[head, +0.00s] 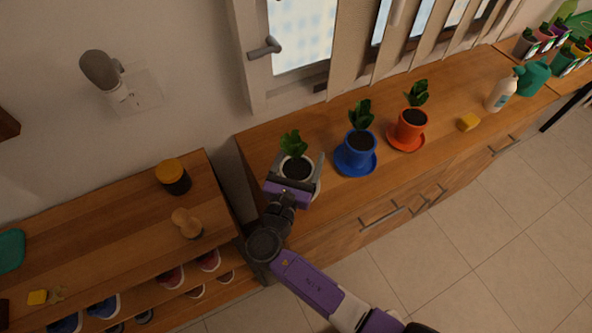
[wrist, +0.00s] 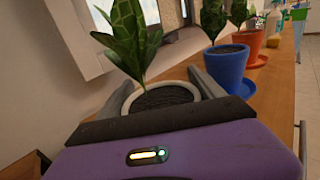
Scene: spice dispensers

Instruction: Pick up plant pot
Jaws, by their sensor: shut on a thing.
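A white plant pot (head: 297,168) with dark soil and a leafy green plant is at the left end of the wooden cabinet top. My gripper (head: 295,170) is shut on this white pot, with one finger on each side of its rim. In the wrist view the white pot (wrist: 163,96) sits between the two grey fingers, its plant rising above. The gripper body hides its lower part, so I cannot tell whether it touches the cabinet. A blue pot (head: 358,150) on a blue saucer and an orange pot (head: 409,127) on an orange saucer stand to the right, each planted.
A yellow sponge (head: 468,122), a white bottle (head: 502,94) and a green watering can (head: 532,77) are farther right on the cabinet (head: 440,138). A window with a handle (head: 265,48) is behind. A lower shoe shelf (head: 125,215) with a jar (head: 173,177) stands left.

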